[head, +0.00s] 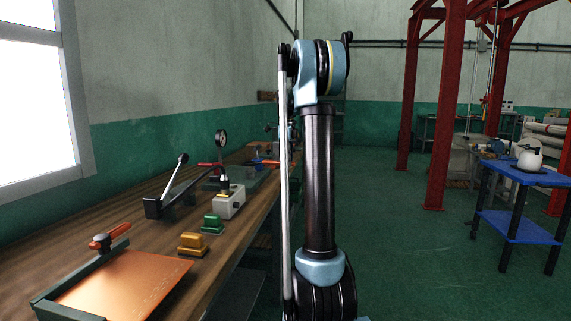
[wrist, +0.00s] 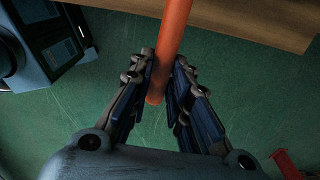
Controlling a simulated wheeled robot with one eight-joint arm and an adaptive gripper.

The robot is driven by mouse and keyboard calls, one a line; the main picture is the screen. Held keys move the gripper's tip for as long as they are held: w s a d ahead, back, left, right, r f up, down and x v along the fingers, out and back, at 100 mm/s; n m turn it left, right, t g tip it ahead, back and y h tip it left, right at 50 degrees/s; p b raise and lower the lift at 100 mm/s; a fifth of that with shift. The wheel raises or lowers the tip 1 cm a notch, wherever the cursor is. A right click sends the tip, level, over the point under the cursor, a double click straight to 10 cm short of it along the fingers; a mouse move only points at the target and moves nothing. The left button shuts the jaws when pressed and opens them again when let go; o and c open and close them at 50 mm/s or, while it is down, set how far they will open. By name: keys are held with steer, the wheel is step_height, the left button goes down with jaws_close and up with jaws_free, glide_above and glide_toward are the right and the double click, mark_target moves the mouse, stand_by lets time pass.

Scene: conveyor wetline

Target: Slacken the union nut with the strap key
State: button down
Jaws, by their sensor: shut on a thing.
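My gripper (wrist: 165,66) shows in the wrist view, its two dark fingers shut on an orange-red round bar (wrist: 174,35). The bar looks like the handle of the strap key. Its near end shows between the fingers, and it runs up out of the picture, so its far end and any strap are hidden. Green floor lies below the gripper. In the head view my arm stands upright in the middle, and my gripper cannot be made out. I cannot pick out the union nut for certain in either view.
A wooden bench (head: 130,210) runs along the left wall. On it are an orange sheet (head: 125,282), a yellow block (head: 193,243), a green block (head: 212,223), a lever tool (head: 170,190) and a gauge (head: 221,140). A blue cart (head: 520,173) stands right. The floor between is clear.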

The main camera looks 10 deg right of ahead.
stand_by(0.3)
steer(key=shift+r, duration=2.55)
